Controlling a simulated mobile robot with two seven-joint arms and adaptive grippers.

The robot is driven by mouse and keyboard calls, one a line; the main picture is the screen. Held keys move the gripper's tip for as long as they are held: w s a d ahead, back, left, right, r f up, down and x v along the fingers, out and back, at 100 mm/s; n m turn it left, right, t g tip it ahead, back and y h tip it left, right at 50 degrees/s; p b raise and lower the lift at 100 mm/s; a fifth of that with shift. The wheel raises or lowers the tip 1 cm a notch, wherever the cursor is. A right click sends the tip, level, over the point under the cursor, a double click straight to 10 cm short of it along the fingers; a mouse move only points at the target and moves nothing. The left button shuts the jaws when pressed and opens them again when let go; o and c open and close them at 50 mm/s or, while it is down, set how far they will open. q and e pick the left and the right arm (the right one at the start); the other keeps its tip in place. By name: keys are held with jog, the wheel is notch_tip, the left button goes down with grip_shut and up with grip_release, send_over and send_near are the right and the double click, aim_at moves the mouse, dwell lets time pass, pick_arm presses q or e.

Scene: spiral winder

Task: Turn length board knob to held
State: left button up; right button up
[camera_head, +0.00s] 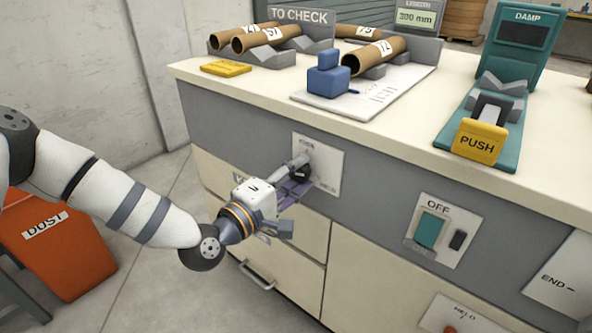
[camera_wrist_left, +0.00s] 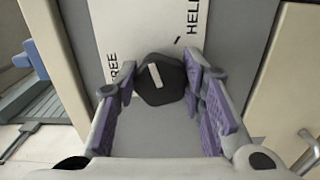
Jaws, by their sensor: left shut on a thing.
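A dark, many-sided knob (camera_wrist_left: 158,92) with a white mark sits on a pale plate (camera_wrist_left: 135,35) on the cabinet front. The plate reads FREE at left and HELD, partly cut off, at upper right in the left wrist view. The knob's white mark leans slightly left of upright there, between the two words, not lined up with the tick by HELD. My left gripper (camera_head: 298,180) has its purple-padded fingers on either side of the knob, shut on it. In the head view the fingers partly hide the knob and its plate (camera_head: 328,168). My right gripper is not in view.
Cardboard tubes, a blue block (camera_head: 328,77) and a yellow PUSH press (camera_head: 480,141) stand on the counter. An orange DUST bin (camera_head: 60,255) stands at left.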

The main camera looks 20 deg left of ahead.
pick_arm(q)
jog(key=m+p, duration=0.1)
jog(key=m, duration=0.3)
jog(key=shift+m+p, duration=0.3)
jog(key=shift+p, duration=0.05)
jog(key=shift+a+f+m+p, duration=0.15)
jog(key=shift+m+p, duration=0.75)
jog(key=shift+m, duration=1.4)
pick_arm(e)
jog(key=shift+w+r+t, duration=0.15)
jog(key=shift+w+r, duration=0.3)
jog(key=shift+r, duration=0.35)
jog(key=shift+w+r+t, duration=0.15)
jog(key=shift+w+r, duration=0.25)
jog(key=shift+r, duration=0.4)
pick_arm(q)
jog(key=o, duration=1.1)
jog(key=shift+o, duration=0.2)
jog(key=v, duration=1.2)
